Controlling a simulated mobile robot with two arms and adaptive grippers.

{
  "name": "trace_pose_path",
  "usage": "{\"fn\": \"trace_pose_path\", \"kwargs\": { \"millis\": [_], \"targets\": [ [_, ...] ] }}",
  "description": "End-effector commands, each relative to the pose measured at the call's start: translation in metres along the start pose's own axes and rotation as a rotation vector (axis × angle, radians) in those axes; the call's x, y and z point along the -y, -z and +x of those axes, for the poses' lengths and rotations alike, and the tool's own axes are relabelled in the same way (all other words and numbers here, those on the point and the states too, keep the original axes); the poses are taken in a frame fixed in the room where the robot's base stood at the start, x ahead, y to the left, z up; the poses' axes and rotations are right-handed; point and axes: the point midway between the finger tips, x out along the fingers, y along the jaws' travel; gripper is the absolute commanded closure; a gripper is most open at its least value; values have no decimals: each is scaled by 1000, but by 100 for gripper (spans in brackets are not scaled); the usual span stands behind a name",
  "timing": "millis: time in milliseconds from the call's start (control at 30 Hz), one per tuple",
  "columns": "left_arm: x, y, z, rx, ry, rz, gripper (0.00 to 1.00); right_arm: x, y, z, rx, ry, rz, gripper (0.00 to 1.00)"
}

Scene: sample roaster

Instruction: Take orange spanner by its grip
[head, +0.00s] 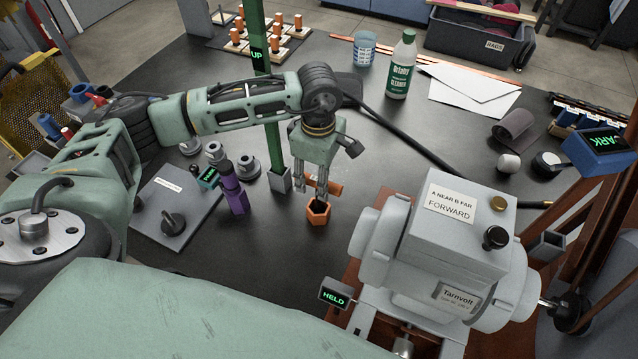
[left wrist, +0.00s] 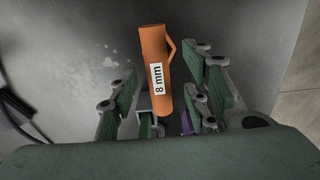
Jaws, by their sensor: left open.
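The orange spanner (left wrist: 152,50) shows in the left wrist view as an orange tube with a white "8 mm" label and a small side loop. In the head view its hexagonal end (head: 318,212) is just below my left gripper's fingertips, and more orange shows behind the fingers. My left gripper (head: 323,192) points down and is open. In the left wrist view the spanner lies between the two spread fingers, with no clear contact. The fingers hide part of the spanner in the head view. My right gripper is not in view.
A purple tool (head: 233,188) and a grey plate with a knob (head: 172,222) stand left of the spanner. A green post (head: 270,110) rises close behind my gripper. A grey machine labelled Tarnvolt (head: 440,250) stands close at right. A black hose (head: 400,135) crosses the dark table.

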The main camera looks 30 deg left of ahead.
Motion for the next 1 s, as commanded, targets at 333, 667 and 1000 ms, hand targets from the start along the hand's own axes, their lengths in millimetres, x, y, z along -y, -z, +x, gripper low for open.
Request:
{"fn": "trace_pose_path", "kwargs": {
  "millis": [333,667,1000],
  "targets": [
    [0,-2,32,0,0,-1,56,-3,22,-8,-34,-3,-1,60],
    [0,-1,31,0,0,-1,72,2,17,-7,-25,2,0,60],
    [0,-1,31,-1,0,-1,100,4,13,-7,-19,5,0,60]
  ]
}}
